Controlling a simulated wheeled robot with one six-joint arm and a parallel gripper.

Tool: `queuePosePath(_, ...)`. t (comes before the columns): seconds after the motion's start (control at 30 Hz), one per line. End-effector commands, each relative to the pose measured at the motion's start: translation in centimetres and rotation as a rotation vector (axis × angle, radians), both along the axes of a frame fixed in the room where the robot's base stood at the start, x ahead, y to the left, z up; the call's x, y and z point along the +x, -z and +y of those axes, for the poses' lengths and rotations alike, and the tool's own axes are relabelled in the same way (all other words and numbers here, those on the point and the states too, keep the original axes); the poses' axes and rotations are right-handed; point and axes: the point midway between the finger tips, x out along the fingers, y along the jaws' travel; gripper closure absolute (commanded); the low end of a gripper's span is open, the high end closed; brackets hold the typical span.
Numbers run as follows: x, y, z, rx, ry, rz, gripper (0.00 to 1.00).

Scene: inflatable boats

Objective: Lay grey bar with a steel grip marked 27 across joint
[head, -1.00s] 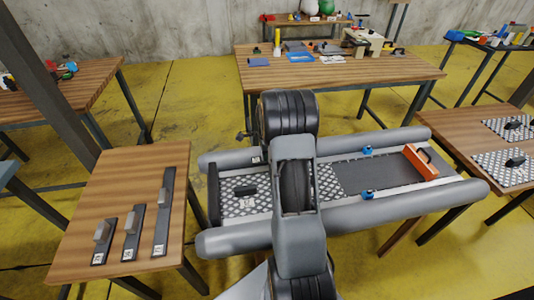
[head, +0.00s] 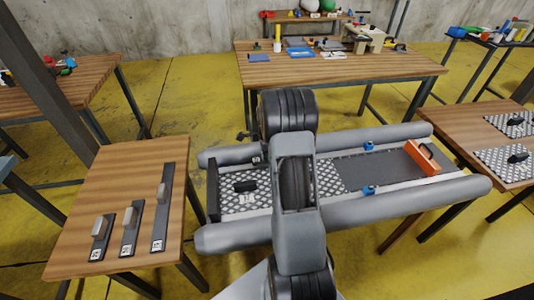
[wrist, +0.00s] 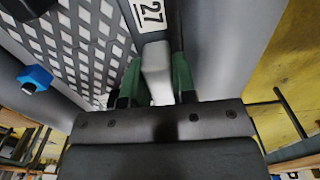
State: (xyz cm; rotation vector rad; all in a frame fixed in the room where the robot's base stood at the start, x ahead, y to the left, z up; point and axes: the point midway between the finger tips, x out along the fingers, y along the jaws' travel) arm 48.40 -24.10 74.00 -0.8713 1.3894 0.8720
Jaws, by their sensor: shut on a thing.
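My gripper (wrist: 157,80) is shut on the pale steel grip (wrist: 156,62) of a bar in the wrist view, with green pads on both sides. The bar carries a white label "27" (wrist: 150,14); most of it is out of frame or hidden. In the head view, my arm hides the gripper and this bar. The grey inflatable boat (head: 400,208) lies under my arm. Its floor has patterned plates (head: 328,178) and a plain dark grey panel (head: 380,170), with a seam between them. I cannot tell whether the bar touches the floor.
Three bars with grips (head: 130,229) lie on the left table (head: 95,185). An orange block (head: 421,158) sits at the boat's right end; blue fittings (head: 369,146) line its sides. A black handle (head: 245,187) stands on the left plate. A right table (head: 460,150) holds more plates.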

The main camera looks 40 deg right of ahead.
Motion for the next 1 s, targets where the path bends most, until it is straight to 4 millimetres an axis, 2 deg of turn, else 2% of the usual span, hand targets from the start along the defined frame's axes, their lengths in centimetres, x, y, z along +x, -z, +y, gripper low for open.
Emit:
queuePosePath(0.47,0.0,0.1,0.0,0.000,0.000,-0.001,1.00)
queuePosePath(1.0,0.0,1.1,0.0,0.000,0.000,0.000,1.00)
